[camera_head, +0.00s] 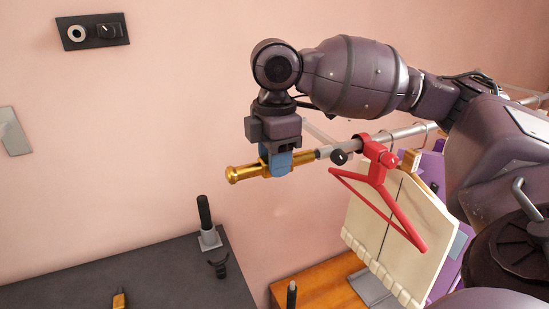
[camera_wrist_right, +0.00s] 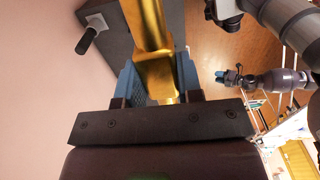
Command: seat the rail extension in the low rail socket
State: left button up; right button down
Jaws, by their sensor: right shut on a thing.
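The rail extension (camera_head: 246,171) is a shiny gold tube with a flanged left end. My right gripper (camera_head: 277,163) is shut on it from above and holds it roughly level. In the right wrist view the gold piece (camera_wrist_right: 155,74) lies between the blue fingers. The grey rail (camera_head: 400,134) comes in from the right, and its end, the low rail socket (camera_head: 325,152), has a black knob (camera_head: 339,157) by it. The extension's right end appears to meet this socket; I cannot tell how deep it sits. My left gripper (camera_wrist_right: 229,76) shows small in the right wrist view, its opening unclear.
A red hanger (camera_head: 377,180) and a cream garment (camera_head: 395,235) hang on the rail close to the right of its end. A dark table (camera_head: 130,275) with a black-handled post (camera_head: 205,222) stands lower left. A wooden surface (camera_head: 325,287) lies below.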

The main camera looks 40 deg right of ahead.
jog(key=shift+d, duration=0.2)
jog(key=shift+s+d, duration=0.1)
jog(key=shift+d, duration=0.25)
dwell(0.4)
jog(key=c, duration=0.7)
grip_release()
notch_tip(320, 180, up, 11)
jog(key=shift+f, duration=0.1)
